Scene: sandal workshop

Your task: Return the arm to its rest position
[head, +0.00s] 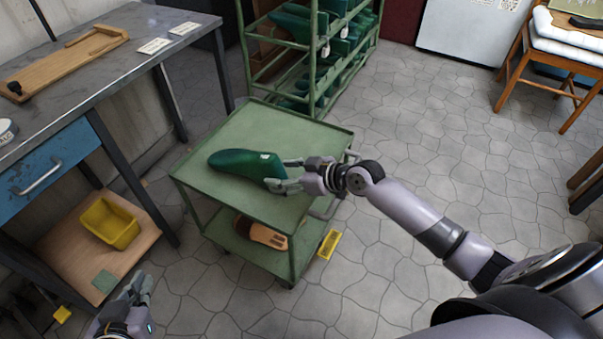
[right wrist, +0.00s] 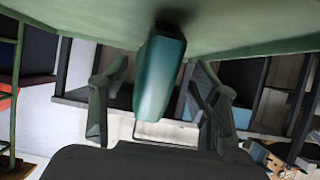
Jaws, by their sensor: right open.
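A green shoe last (head: 240,164) lies on the top shelf of the green cart (head: 305,133). My right gripper (head: 282,174) is at the last's right end, with one finger on each side of it. In the right wrist view the last (right wrist: 158,78) shows between the two spread fingers of the right gripper (right wrist: 160,105), with visible gaps on both sides. The right arm reaches in from the lower right. My left gripper (head: 140,287) is low at the left, in front of the workbench; whether its fingers are parted is unclear.
A green rack (head: 314,55) of lasts is behind the cart. The tiled floor right of the cart is largely clear.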

